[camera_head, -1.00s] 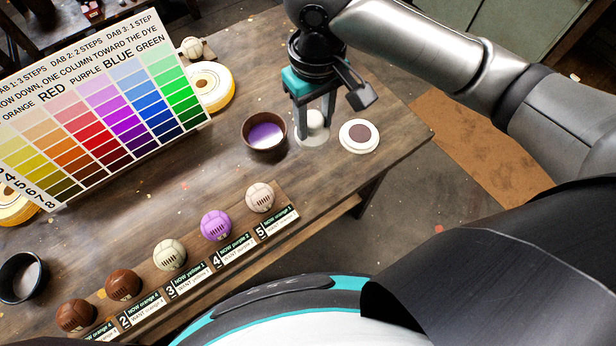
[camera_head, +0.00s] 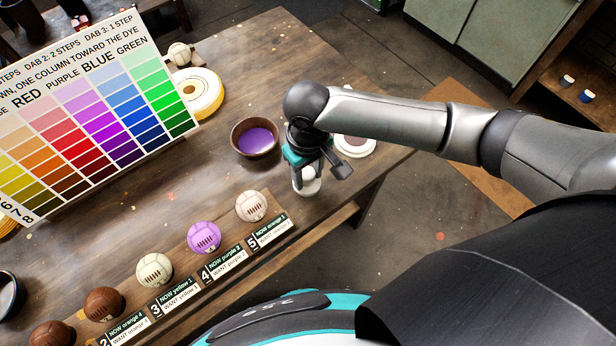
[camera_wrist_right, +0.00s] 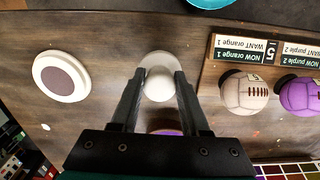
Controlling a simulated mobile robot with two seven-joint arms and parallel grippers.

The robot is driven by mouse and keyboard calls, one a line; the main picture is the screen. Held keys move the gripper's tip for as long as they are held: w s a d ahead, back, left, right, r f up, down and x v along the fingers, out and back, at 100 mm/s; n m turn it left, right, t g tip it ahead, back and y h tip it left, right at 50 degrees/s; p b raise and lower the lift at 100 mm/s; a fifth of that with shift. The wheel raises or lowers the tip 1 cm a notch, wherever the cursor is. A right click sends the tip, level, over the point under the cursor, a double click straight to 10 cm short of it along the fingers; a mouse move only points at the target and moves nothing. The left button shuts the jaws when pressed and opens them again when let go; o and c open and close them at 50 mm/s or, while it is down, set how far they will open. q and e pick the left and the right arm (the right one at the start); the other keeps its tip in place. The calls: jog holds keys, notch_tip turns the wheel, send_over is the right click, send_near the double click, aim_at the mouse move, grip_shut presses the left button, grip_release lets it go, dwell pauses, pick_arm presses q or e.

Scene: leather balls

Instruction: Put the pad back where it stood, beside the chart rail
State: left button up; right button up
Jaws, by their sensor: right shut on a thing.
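My right gripper (camera_head: 307,178) is shut on a pad with a pale round knob (camera_head: 308,174), near the table's right edge. In the right wrist view the knob (camera_wrist_right: 159,84) sits between the fingertips of the gripper (camera_wrist_right: 160,80); the pad's underside is hidden. I cannot tell whether the pad touches the table. The colour chart (camera_head: 95,110) stands tilted at the left in the head view; its rail is not clearly visible. My left gripper is not in view.
A bowl of purple dye (camera_head: 256,138) stands left of the gripper. A white disc with a brown centre (camera_head: 352,147) is partly behind my arm. Several balls, including a pale one (camera_head: 251,206), sit in a labelled row.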

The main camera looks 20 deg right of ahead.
aim_at(308, 175)
jog(key=shift+f, duration=0.9)
jog(key=shift+r, duration=0.1)
jog(key=o, duration=1.2)
notch_tip(308, 175, up, 12)
jog(key=p, duration=0.3)
